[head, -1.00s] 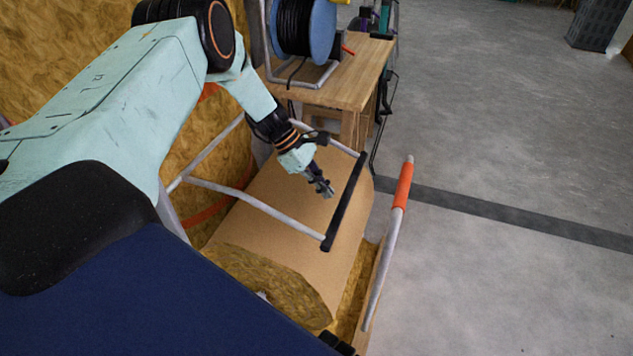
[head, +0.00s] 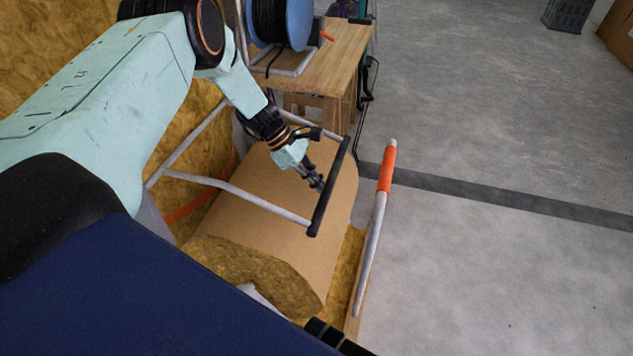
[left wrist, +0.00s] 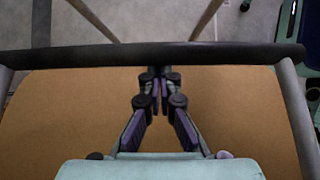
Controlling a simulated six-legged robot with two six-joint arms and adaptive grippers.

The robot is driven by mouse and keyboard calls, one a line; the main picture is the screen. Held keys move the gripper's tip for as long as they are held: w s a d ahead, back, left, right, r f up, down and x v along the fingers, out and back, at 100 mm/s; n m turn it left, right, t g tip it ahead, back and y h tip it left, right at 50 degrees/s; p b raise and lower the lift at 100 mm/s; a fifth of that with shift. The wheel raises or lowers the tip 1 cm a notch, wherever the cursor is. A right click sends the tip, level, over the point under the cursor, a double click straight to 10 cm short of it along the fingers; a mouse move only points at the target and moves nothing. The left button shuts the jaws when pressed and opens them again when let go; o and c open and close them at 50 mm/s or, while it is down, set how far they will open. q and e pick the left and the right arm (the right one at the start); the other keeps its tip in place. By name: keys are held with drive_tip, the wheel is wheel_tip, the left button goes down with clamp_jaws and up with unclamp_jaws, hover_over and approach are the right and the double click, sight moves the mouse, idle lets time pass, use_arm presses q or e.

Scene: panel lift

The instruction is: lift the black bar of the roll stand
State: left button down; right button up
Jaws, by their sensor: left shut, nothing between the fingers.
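The black bar (head: 330,188) joins the ends of two grey arms of the roll stand (head: 240,194), above a large brown-wrapped roll (head: 270,190). In the left wrist view the bar (left wrist: 90,56) crosses the upper picture from side to side, just beyond my fingertips. My left gripper (head: 318,184) is shut and empty, close to the middle of the bar on its near side. In the left wrist view the left gripper (left wrist: 160,76) has its fingertips together near the bar; whether they touch it I cannot tell. My right gripper is not in view.
A grey post with an orange grip (head: 386,168) stands right of the roll. A wooden table (head: 325,68) with a blue cable reel (head: 284,22) is behind. A yellowish board wall (head: 50,50) rises at left. The grey floor (head: 500,260) at right is open.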

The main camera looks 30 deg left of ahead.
use_arm(q)
drive_tip(key=s+a+r+h+p, duration=0.1)
drive_tip(key=a+r+h+p, duration=0.1)
drive_tip(key=r, duration=0.8)
drive_tip(key=a+r+t+h+p, duration=0.1)
drive_tip(key=a+r+p, duration=0.4)
drive_tip(key=r, duration=0.6)
drive_tip(key=s+a+r+h+p, duration=0.1)
drive_tip(key=a+r+h+p, duration=0.2)
drive_tip(key=r, duration=0.8)
drive_tip(key=shift+s+a+t+p, duration=0.3)
drive_tip(key=shift+s+t+p, duration=0.1)
drive_tip(key=shift+p, duration=0.45)
drive_tip(key=shift+r, duration=0.15)
